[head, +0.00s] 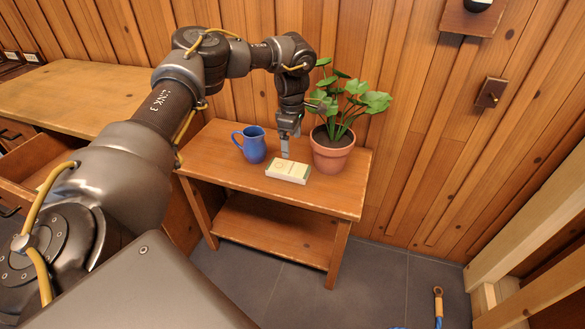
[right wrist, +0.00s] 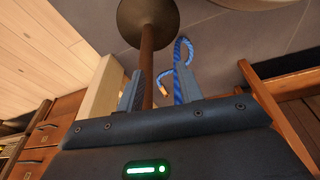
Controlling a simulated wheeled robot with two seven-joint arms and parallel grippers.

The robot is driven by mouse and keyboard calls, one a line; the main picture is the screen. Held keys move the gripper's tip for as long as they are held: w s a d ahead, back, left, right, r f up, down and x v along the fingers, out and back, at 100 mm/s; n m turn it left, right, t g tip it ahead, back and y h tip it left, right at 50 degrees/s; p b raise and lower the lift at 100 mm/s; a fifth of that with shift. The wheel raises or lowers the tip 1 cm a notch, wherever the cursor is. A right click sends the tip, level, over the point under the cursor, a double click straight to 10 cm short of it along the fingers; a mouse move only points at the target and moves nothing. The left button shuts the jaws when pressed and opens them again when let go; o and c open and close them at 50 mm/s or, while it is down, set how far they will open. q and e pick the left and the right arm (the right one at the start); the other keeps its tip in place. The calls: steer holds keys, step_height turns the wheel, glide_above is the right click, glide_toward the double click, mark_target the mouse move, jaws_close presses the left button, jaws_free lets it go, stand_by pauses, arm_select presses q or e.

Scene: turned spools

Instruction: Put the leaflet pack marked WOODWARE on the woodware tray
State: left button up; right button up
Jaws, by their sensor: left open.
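A small pale leaflet pack (head: 288,172) with a yellowish-green band lies flat on the small wooden table (head: 320,196). Its lettering is too small to read. My left gripper (head: 285,150) points down just behind and above the pack, open, with nothing seen between its fingers. I cannot tell whether a finger touches the pack. My right gripper (right wrist: 158,88) shows in the right wrist view with its fingers apart; a brown rod with a dark round end (right wrist: 148,20) appears between them, not visibly gripped. I see no tray that I can identify as the woodware tray.
A blue jug (head: 250,145) stands left of the pack and a potted plant (head: 333,150) stands right of it, both close to the left gripper. A wooden counter (head: 70,95) is at the left. A blue rope (head: 438,308) lies on the grey floor at lower right.

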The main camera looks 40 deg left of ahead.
arm_select(q)
glide_above(289, 168)
steer(key=f, duration=0.5)
steer(key=shift+w+a+f, duration=0.15)
steer(key=shift+w+f, duration=0.05)
steer(key=shift+w, duration=0.2)
steer(key=f, duration=0.3)
steer(key=f+b, duration=0.1)
steer(key=shift+s+f, duration=0.35)
steer(key=shift+f, duration=0.25)
steer(key=c, duration=1.2)
arm_select(e)
step_height(289, 168, up, 2)
steer(key=shift+w+a+r, duration=0.1)
steer(key=shift+w, duration=0.05)
arm_select(q)
steer(key=shift+r, duration=0.1)
steer(key=shift+c, duration=0.2)
